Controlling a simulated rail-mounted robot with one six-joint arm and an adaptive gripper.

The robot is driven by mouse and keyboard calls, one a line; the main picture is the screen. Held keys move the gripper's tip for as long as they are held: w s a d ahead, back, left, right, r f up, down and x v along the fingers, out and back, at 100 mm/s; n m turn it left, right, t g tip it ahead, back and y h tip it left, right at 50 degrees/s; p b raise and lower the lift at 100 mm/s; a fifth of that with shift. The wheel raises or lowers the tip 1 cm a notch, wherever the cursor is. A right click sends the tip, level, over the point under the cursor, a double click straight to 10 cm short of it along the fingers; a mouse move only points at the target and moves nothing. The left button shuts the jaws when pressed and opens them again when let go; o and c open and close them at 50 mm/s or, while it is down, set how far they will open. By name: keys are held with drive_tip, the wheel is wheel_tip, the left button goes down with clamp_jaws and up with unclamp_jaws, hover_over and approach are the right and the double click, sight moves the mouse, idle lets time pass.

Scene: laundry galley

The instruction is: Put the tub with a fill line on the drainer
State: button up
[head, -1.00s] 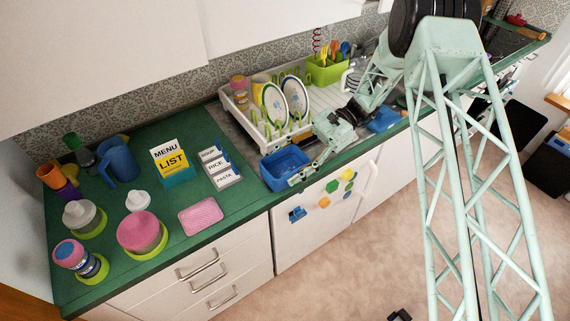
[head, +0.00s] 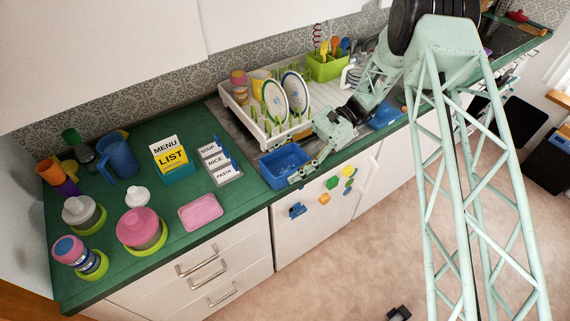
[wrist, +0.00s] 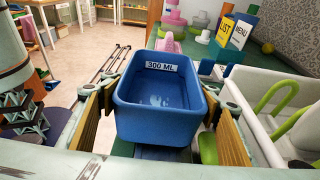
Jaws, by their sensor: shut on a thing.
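A blue open tub (head: 284,167) is at the front edge of the counter in the head view. In the wrist view the tub (wrist: 158,122) fills the middle, upright, with a white "300 ML" label on its inner far wall; it looks empty. My gripper (wrist: 163,120) has one finger on each side of the tub and is shut on it. In the head view my gripper (head: 296,178) is at the tub's right front side. The white dish rack with green prongs (head: 254,128) stands just behind the tub. Whether the tub touches the counter is unclear.
The rack holds plates and cups. A ribbed white draining board (head: 325,92) lies right of it, with a green utensil caddy (head: 328,68) behind. Another blue item (head: 384,117) is partly hidden by my arm.

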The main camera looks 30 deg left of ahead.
drive_tip(key=shift+f, duration=0.45)
idle(0.3)
drive_tip(key=o, duration=1.1)
drive_tip(key=shift+o, duration=0.2)
drive_tip(key=o, duration=0.6)
drive_tip(key=shift+c, duration=0.4)
drive_tip(key=shift+w+a+r, duration=0.1)
drive_tip(key=shift+w+r, duration=0.05)
drive_tip(key=shift+c, duration=0.2)
